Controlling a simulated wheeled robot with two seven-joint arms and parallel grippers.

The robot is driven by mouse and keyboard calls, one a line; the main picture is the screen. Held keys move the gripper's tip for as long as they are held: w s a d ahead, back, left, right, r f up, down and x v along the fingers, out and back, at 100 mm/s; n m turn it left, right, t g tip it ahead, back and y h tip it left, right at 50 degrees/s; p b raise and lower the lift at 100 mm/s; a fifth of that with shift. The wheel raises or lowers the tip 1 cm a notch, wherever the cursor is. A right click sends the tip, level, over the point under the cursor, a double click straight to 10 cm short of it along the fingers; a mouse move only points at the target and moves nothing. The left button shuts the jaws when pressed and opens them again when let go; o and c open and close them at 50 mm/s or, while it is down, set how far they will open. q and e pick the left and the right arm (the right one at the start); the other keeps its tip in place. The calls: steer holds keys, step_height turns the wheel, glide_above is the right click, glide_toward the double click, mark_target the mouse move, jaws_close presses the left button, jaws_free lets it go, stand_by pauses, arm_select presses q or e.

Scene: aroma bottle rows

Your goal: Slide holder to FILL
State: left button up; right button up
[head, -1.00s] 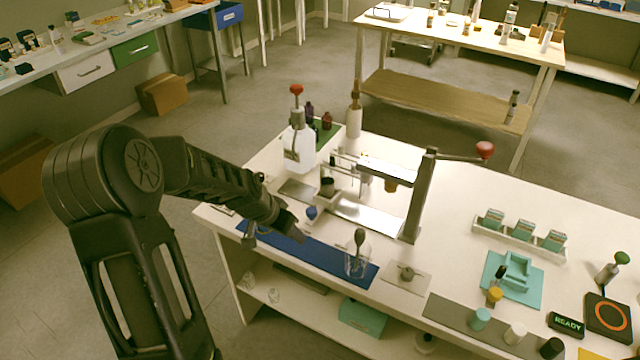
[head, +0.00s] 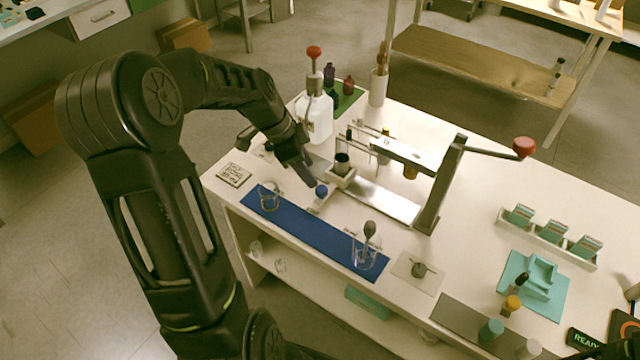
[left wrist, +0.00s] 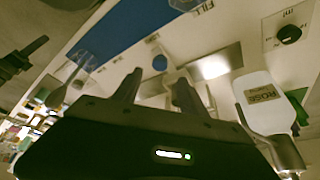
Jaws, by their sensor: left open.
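The holder (head: 341,176) is a small pale block with a dark cup in it, at the left end of the silver rail (head: 380,203) under the press. A blue knob (head: 321,190) sits on a pale arm in front of it. My left gripper (head: 305,174) is open and empty, its dark finger just up and left of the knob. In the left wrist view the blue knob (left wrist: 160,62) shows just beyond the open fingertips (left wrist: 157,88), apart from them.
A white pump bottle (head: 315,118) with a red top stands behind my left gripper. The press post (head: 440,185) with its red-knobbed lever rises to the right. Clear glassware (head: 269,200) stands on the blue mat (head: 310,226) in front.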

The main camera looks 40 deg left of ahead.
mark_target(321, 189)
arm_select(q)
steer(key=shift+p+x, duration=0.55)
steer(key=shift+x, duration=3.35)
steer(key=shift+c, duration=0.3)
jaws_close()
